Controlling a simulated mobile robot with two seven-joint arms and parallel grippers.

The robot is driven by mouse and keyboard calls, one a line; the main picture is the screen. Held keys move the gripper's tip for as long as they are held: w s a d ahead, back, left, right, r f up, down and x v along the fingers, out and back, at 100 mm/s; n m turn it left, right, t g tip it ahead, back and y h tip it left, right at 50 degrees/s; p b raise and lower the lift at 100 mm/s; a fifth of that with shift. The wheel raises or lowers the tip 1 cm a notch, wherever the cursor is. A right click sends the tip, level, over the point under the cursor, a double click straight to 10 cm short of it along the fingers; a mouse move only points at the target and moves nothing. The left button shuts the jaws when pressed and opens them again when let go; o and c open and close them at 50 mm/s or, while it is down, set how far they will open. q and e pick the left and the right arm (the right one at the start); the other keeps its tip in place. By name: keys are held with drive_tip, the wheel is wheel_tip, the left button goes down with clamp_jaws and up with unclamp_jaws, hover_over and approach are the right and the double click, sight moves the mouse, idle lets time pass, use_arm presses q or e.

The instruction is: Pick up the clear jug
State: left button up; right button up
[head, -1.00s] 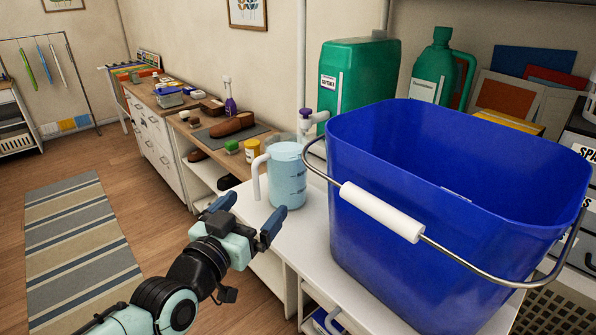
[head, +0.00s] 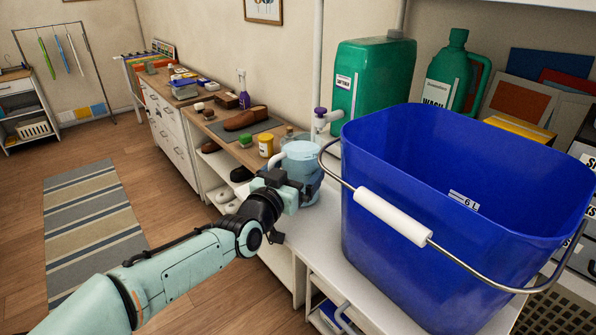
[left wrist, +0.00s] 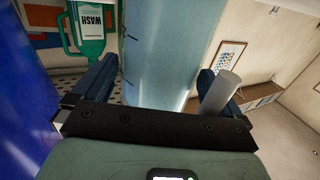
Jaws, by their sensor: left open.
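The clear jug (head: 302,160) stands upright on the white shelf top, left of the blue bucket. It holds bluish liquid and its handle is on its left side. My left gripper (head: 292,190) is at the near side of the jug and hides much of its lower body in the head view. In the left wrist view the jug (left wrist: 170,50) fills the space between the two open fingers (left wrist: 155,90), and its pale handle (left wrist: 220,92) is by the right finger. I cannot tell whether either finger touches it. My right gripper is not in view.
The blue bucket (head: 400,200) with a white-grip handle (head: 393,217) stands close to the right of the jug. Green bottles (head: 372,85) stand behind. A yellow jar (head: 266,146) and brown shoes (head: 248,119) are on the lower bench to the left.

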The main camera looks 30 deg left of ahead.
use_arm(q)
drive_tip(key=shift+s, duration=0.1)
drive_tip(key=c, duration=0.9)
drive_tip(key=shift+r, duration=0.2)
drive_tip(key=shift+c, duration=1.1)
drive_tip(key=shift+r, duration=0.15)
drive_tip(key=shift+r, duration=0.95)
wheel_tip(320, 180, up, 18)
drive_tip(key=p, duration=0.9)
drive_tip(key=shift+f, duration=0.15)
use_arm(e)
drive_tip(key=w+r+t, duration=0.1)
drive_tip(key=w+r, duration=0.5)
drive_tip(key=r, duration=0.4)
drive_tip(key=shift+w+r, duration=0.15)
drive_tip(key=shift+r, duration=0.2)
